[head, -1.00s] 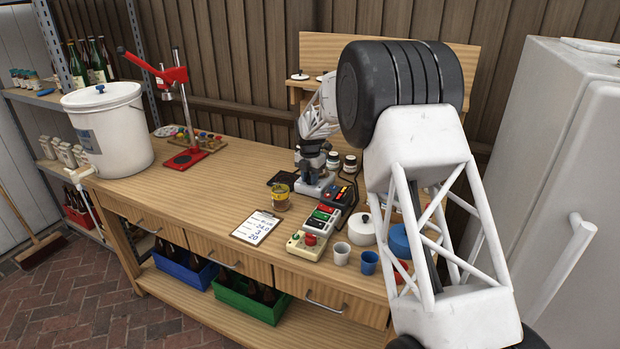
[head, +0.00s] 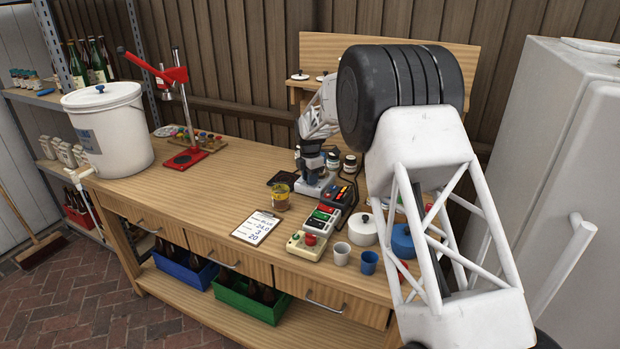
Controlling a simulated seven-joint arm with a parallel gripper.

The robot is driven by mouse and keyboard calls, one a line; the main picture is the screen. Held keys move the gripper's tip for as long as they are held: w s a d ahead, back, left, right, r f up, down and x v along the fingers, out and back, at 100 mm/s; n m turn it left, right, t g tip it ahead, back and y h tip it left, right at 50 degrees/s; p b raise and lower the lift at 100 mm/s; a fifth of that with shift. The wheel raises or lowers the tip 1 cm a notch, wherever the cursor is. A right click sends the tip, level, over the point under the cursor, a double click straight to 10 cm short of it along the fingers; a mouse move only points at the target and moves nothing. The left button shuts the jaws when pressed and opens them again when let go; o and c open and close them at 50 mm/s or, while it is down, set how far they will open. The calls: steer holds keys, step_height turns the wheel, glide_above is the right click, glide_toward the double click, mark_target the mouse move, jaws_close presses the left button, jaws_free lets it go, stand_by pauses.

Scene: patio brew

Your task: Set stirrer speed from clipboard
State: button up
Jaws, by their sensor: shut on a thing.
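The clipboard (head: 255,228) lies on the bench with its page up. Its lower lines read about -24.0, 3 and 20; the top line is too small to read. A small white-based device (head: 316,188), possibly the stirrer, stands behind it to the right. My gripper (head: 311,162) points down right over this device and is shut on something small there. The fingers and wrist hide the held part and any speed marks. A glass jar (head: 280,197) with yellowish contents stands just left of the device, apart from my gripper.
A control box with coloured buttons (head: 322,218) stands close in front of the device. A white lidded pot (head: 363,230), a grey cup (head: 341,252) and a blue cup (head: 368,262) crowd the right. Dark-lidded jars (head: 349,163) stand behind. The bench's left middle is clear.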

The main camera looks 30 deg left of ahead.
steer(key=o, duration=0.9)
steer(key=shift+o, duration=0.2)
steer(key=shift+r, duration=0.1)
steer(key=shift+r, duration=3.8)
